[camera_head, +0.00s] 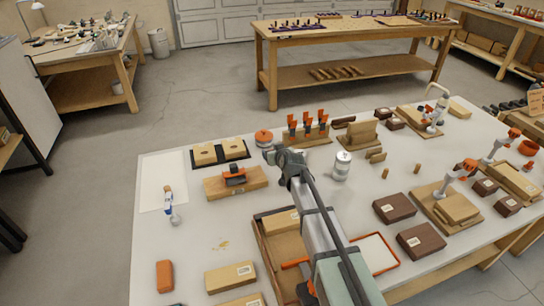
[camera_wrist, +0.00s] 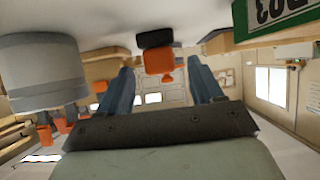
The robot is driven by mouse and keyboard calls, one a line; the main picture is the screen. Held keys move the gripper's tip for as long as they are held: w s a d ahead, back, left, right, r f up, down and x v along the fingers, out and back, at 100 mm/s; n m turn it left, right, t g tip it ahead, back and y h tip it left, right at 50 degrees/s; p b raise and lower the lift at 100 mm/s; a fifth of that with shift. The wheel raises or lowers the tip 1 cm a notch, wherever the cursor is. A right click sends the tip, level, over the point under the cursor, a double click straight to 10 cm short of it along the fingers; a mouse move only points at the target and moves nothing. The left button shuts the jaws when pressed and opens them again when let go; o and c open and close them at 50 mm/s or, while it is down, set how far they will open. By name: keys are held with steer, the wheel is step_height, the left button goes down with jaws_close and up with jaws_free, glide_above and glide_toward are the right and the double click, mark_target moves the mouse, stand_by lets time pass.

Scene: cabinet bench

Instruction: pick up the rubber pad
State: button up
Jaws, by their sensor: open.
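I cannot tell for sure which thing is the rubber pad. A plain orange block (camera_head: 165,275) lies flat at the front left of the white table. A black-and-orange piece (camera_head: 235,175) sits on a wooden board left of my gripper. My gripper (camera_head: 270,155) is over the middle of the table, well apart from the orange block. In the wrist view its two fingers (camera_wrist: 160,90) are spread with nothing held between them. An orange thing (camera_wrist: 160,62) and a dark one (camera_wrist: 155,38) show beyond the gap, apart from the fingers.
A white can (camera_head: 341,168) stands close right of my gripper; a large grey cylinder fills the wrist view's left (camera_wrist: 40,70). A round orange item (camera_head: 264,137), a black tray (camera_head: 220,153) and orange clamps (camera_head: 308,125) are behind. Open table lies at the left.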

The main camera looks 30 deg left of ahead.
steer(key=x, duration=0.2)
steer(key=shift+w+a+f, duration=0.15)
steer(key=shift+w+a, duration=0.05)
steer(key=shift+a, duration=0.05)
steer(key=c, duration=1.1)
